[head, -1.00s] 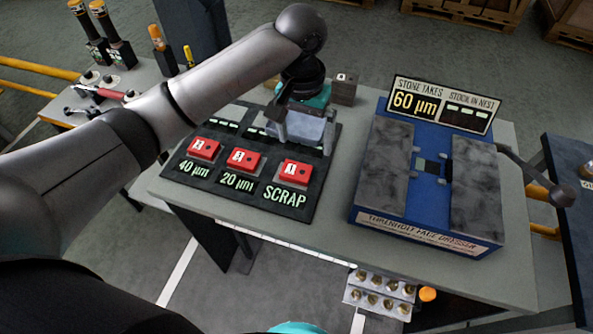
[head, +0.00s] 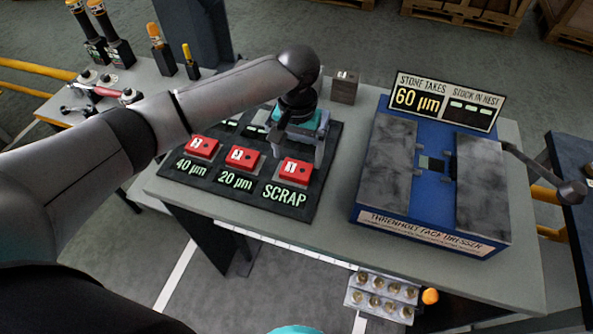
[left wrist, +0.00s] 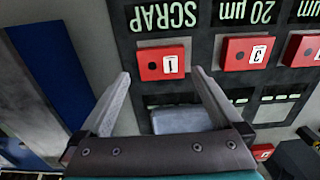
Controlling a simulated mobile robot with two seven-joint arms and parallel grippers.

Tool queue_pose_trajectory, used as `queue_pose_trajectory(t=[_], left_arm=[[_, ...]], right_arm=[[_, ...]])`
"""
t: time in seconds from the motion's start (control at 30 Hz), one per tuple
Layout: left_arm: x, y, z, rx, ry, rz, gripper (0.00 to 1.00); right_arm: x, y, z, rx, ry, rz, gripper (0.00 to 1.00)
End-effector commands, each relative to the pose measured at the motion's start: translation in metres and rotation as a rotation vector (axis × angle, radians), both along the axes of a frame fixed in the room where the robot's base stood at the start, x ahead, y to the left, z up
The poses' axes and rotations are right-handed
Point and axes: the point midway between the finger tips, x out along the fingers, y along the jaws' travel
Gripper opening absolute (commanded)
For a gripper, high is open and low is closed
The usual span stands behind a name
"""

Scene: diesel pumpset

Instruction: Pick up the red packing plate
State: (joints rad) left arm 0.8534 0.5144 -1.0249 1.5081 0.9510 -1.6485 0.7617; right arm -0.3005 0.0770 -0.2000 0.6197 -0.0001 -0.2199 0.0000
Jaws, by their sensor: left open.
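Three red plates lie in a row on a black labelled board (head: 228,195). One is above "40 µm" (head: 203,147), one above "20 µm" (head: 242,158) and one, marked 1, above "SCRAP" (head: 296,171). In the left wrist view the SCRAP plate (left wrist: 163,63) shows between my fingertips, with the 20 µm plate (left wrist: 247,54) to its right. My left gripper (head: 299,156) is open and empty, just behind and above the SCRAP plate. It also shows in the left wrist view (left wrist: 161,76). I cannot tell its exact height. My right gripper is not in view.
A blue dresser (head: 432,185) with grey slabs and a sign stands right of the board. A pale grey block (left wrist: 180,119) lies behind the SCRAP plate. A small brown block (head: 344,87) stands at the back. A narrow strip of table is clear between board and dresser.

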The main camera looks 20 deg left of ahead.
Motion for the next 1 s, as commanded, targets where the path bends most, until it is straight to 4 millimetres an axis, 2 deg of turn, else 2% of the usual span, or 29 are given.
queue_pose_trajectory(t=[0.1, 0.27, 0.57, 1.0], left_arm=[[0.0, 0.002, -0.021, 0.002, 0.004, 0.0, 1.0], [0.0, 0.002, -0.042, 0.002, 0.003, -0.001, 1.0], [0.0, 0.002, -0.047, 0.001, 0.001, -0.001, 1.0], [0.001, 0.002, -0.046, 0.001, 0.001, -0.001, 0.53]], right_arm=[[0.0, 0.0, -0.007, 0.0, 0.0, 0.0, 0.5], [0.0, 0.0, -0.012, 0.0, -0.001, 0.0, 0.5], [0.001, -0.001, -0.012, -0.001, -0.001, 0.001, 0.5], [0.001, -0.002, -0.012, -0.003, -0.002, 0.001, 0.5]])
